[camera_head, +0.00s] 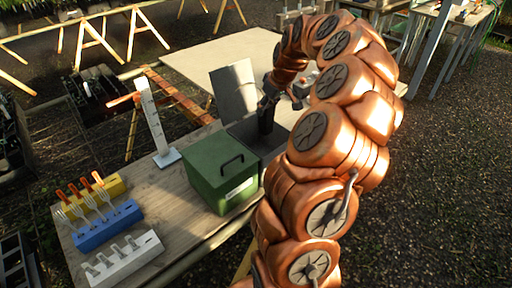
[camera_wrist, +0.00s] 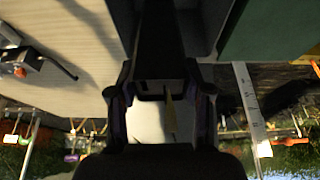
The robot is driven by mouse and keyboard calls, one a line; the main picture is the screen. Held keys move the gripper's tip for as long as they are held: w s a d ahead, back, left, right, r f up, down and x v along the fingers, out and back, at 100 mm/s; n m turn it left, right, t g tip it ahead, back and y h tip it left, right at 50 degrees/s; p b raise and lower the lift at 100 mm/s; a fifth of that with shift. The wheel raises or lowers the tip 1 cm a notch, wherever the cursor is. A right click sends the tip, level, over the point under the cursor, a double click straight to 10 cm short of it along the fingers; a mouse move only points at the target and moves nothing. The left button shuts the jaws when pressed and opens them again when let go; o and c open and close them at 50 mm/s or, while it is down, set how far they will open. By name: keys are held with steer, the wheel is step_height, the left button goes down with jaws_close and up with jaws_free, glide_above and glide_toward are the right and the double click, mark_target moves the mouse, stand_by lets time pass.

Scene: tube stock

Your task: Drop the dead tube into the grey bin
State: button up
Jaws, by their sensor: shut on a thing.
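My gripper (camera_head: 268,102) is above the grey bin (camera_head: 275,144), beside the green box. It is shut on a dark, narrow thing (camera_head: 265,122), which points down toward the bin's opening; I take this to be the dead tube. In the wrist view, the gripper (camera_wrist: 160,98) has a finger on each side of the dark held thing (camera_wrist: 160,50). Its outline blends into shadow, so I cannot tell how far it reaches into the bin. The grey bin's wall shows in the wrist view (camera_wrist: 198,25). My arm hides the bin's right side.
A green handled box (camera_head: 215,172) stands left of the bin, with an upright grey panel (camera_head: 234,90) behind. A white post (camera_head: 152,125) stands farther left. Yellow (camera_head: 108,188), blue (camera_head: 105,228) and white (camera_head: 125,262) racks line the table's left end.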

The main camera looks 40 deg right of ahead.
mark_target(267, 119)
steer(key=shift+f, duration=2.8)
steer(key=o, duration=1.3)
steer(key=shift+a, duration=0.1)
steer(key=shift+o, duration=0.2)
steer(key=shift+r, duration=0.1)
steer(key=v, duration=1)
steer(key=shift+s+r, duration=0.5)
steer(key=shift+r, duration=0.3)
